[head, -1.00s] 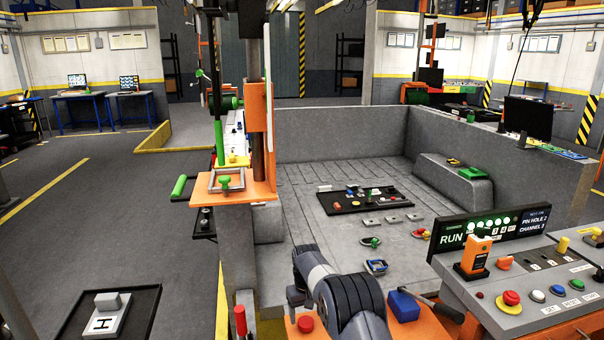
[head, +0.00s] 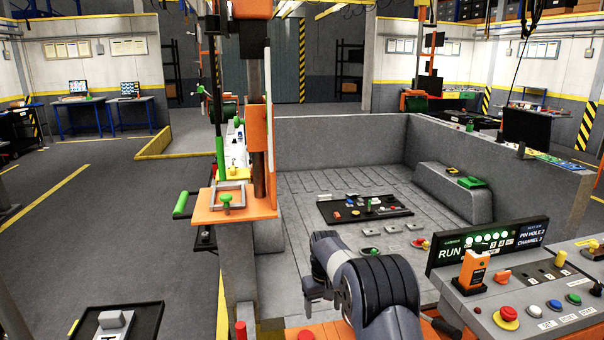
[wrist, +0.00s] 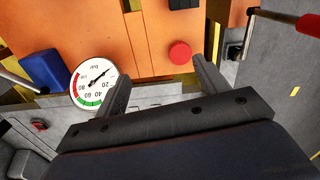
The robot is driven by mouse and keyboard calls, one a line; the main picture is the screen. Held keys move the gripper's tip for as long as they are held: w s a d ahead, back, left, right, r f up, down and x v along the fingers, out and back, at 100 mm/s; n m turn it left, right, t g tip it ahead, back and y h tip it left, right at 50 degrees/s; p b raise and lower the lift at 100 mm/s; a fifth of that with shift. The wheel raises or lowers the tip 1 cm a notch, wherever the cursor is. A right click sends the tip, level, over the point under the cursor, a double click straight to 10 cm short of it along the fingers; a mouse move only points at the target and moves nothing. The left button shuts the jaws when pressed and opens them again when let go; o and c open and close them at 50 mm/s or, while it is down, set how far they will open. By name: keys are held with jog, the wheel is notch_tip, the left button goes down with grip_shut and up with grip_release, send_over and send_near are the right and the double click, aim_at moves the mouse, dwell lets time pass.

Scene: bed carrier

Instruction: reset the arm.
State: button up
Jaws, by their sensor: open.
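My arm shows at the bottom middle of the head view as a dark grey, bent set of links above the orange front of the machine. My gripper (wrist: 160,85) shows in the wrist view with its two grey fingers spread wide apart and nothing between them. Beyond the fingers is an orange panel (wrist: 150,30) with a red button (wrist: 180,53). A round pressure gauge (wrist: 92,85) lies by the left finger. In the head view the fingertips are hard to make out.
The grey bed (head: 310,180) holds a black tray (head: 330,212) with small parts. A control console (head: 540,310) with buttons and a lit RUN display (head: 487,247) stands at the right. An orange column (head: 258,140) rises at the left. A red-handled lever (wrist: 308,24) is at the wrist view's right.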

jog(key=shift+s+d+r, duration=0.9)
jog(key=shift+d+r, duration=0.05)
jog(key=shift+r, duration=0.15)
